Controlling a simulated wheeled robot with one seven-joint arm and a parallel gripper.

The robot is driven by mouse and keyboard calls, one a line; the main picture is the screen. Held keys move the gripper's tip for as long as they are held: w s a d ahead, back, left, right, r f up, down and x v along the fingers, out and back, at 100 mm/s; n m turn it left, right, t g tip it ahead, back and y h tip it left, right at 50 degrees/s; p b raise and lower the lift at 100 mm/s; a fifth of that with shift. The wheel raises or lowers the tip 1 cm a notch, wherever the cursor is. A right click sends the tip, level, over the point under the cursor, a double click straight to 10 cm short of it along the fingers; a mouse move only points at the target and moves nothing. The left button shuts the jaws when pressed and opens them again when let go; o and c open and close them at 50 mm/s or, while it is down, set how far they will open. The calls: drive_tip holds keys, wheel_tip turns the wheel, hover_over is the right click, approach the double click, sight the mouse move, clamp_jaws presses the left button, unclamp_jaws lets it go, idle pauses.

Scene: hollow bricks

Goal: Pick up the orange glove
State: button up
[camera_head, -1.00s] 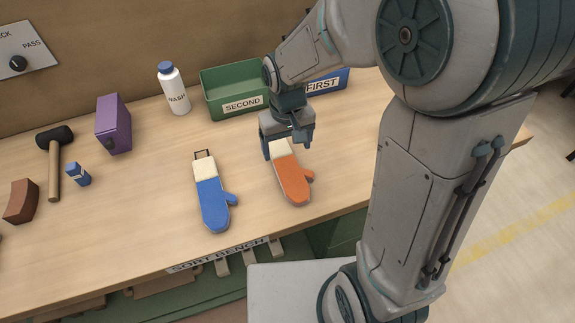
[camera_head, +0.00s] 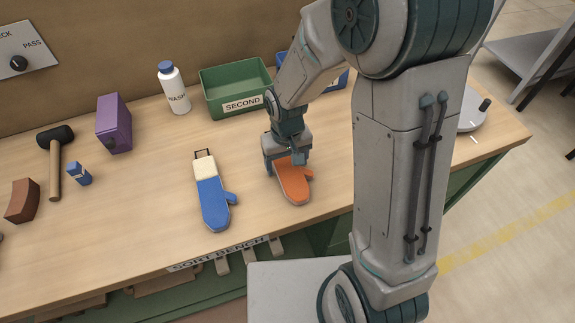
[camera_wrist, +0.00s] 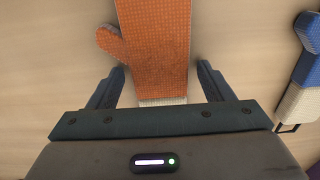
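The orange glove (camera_head: 292,188) lies flat on the bench, right of the blue glove. My gripper (camera_head: 286,169) is over its cuff end and hides the cuff in the head view. In the wrist view the orange glove (camera_wrist: 158,45) runs between my two fingers, its thumb at the left. My gripper (camera_wrist: 162,72) is open, with one finger on each side of the glove near the pale cuff (camera_wrist: 163,101) and a gap showing at both sides. I cannot tell whether the fingertips reach the bench.
The blue glove (camera_head: 212,200) lies to the left; it also shows in the wrist view (camera_wrist: 308,65). A green bin (camera_head: 224,79) marked SECOND and a partly hidden blue bin (camera_head: 343,80) stand behind. A white bottle (camera_head: 173,90), purple box (camera_head: 114,124) and mallet (camera_head: 54,165) are farther left.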

sight(290, 163)
drive_tip(key=c, duration=0.8)
drive_tip(key=shift+r, duration=0.1)
drive_tip(key=shift+r, duration=0.5)
drive_tip(key=r, duration=0.2)
drive_tip(key=d+r, duration=0.1)
drive_tip(key=shift+w+r, duration=0.25)
drive_tip(key=w+d+r, duration=0.1)
drive_tip(key=d+r, duration=0.2)
drive_tip(key=d, duration=0.2)
drive_tip(key=w+d+r+b, duration=0.1)
drive_tip(key=w+d+r, duration=0.1)
drive_tip(key=d, duration=0.3)
drive_tip(key=shift+w+r, duration=0.3)
drive_tip(key=shift+r, duration=0.35)
